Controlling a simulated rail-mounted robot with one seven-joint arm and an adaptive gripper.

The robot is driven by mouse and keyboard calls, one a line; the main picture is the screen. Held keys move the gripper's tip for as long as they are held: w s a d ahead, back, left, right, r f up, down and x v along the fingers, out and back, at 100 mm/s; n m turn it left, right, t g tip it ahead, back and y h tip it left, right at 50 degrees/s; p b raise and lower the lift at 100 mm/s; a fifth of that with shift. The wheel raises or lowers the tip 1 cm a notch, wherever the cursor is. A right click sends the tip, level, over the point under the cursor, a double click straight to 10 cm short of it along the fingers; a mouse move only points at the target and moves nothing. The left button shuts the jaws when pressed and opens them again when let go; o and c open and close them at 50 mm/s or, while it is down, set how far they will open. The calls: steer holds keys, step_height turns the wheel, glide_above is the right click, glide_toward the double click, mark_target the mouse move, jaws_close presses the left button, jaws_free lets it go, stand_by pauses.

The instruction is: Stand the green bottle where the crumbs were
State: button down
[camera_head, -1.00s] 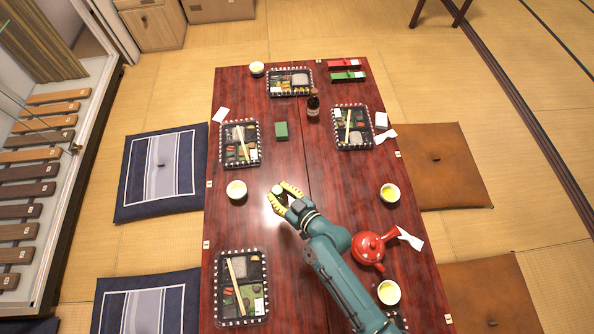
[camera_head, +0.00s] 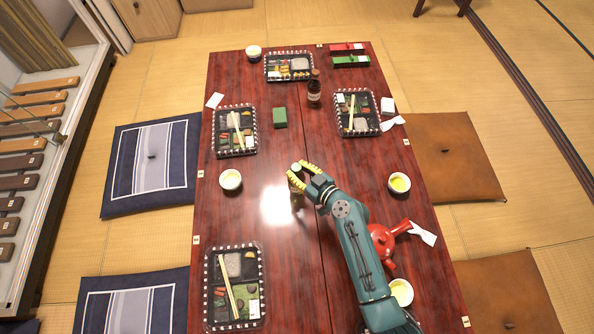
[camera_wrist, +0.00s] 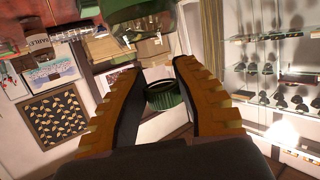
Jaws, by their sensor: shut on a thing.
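My gripper (camera_head: 299,178) is over the middle of the dark red table (camera_head: 275,240). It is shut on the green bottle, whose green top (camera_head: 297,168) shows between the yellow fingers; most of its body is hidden. In the wrist view, a green ribbed cap (camera_wrist: 164,95) sits between the fingertips of my gripper (camera_wrist: 158,85). A green see-through shape (camera_wrist: 145,20) is cut off at the top of that view; I cannot tell what part it is. I cannot tell whether the bottle touches the table. No crumbs can be made out.
A brown bottle (camera_head: 314,90) and a green box (camera_head: 280,117) stand farther back. A tea bowl (camera_head: 231,180) is left of my gripper, another (camera_head: 399,183) right. A red teapot (camera_head: 382,240) is beside my arm. Lunch trays (camera_head: 233,285) line the edges. The table's middle left is clear.

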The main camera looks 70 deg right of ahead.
step_height(320, 180, down, 3)
steer(key=shift+r+b, duration=0.1)
steer(key=shift+b, duration=0.55)
steer(key=shift+r, duration=0.1)
steer(key=c, duration=0.9)
jaws_free()
steer(key=shift+f, duration=0.2)
steer(key=shift+r, duration=0.1)
steer(key=p+v, duration=0.3)
steer(key=v, duration=0.9)
